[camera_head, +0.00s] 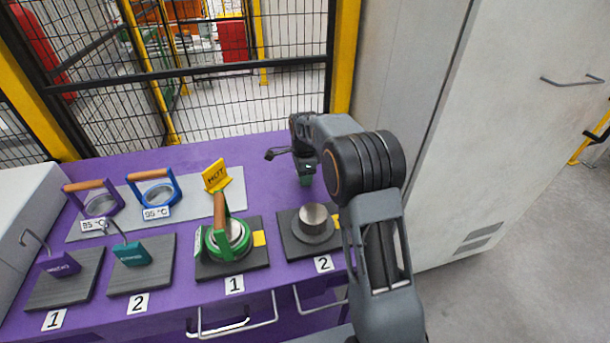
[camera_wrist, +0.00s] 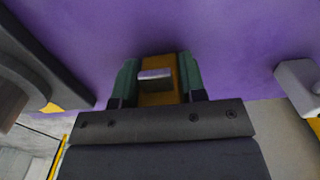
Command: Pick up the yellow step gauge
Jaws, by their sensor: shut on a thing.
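The yellow step gauge (camera_wrist: 172,92) shows in the wrist view as a yellow block with a grey metal piece across its face. My gripper (camera_wrist: 158,74) has a green fingertip on each side of it and is shut on it. Purple tabletop lies behind it; I cannot tell whether the gauge touches the table or is clear of it. In the head view my gripper (camera_head: 306,179) points down at the table's back right, behind the dark plate with the metal cylinder. The gauge is hidden there by my arm and gripper.
The purple table (camera_head: 265,160) carries a dark plate with a metal cylinder (camera_head: 314,218), a green ring with a wooden handle (camera_head: 228,240), a yellow HOT sign (camera_head: 216,176), and blue (camera_head: 155,188) and purple (camera_head: 97,200) handled rings. A grey cabinet (camera_head: 500,130) stands right; a mesh fence behind.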

